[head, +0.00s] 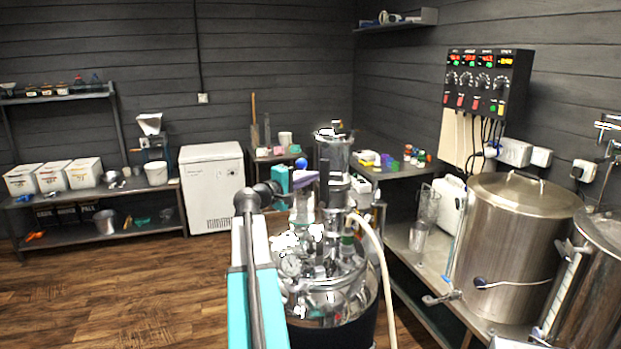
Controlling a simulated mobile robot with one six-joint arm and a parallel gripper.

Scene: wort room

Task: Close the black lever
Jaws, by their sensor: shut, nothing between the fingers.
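A lever with a dark, blue-black grip (480,283) sits on the tap at the front of the large steel kettle (515,240), on the right. Its handle sticks out sideways, roughly level, and its exact colour is hard to tell. I cannot tell for sure that this is the black lever; no other one stands out clearly. My gripper (306,178) is at the end of my teal and black arm, in front of the shiny steel vessel (325,285) in the middle. It is shut and empty, well to the left of the kettle lever. Its fingertips are small and hard to make out.
A pale hose (377,250) hangs over the middle vessel's right side. A second steel kettle (595,285) stands at the right edge. A control box (487,83) hangs on the wall. A white chest freezer (212,187) stands at the back. The wooden floor at left is clear.

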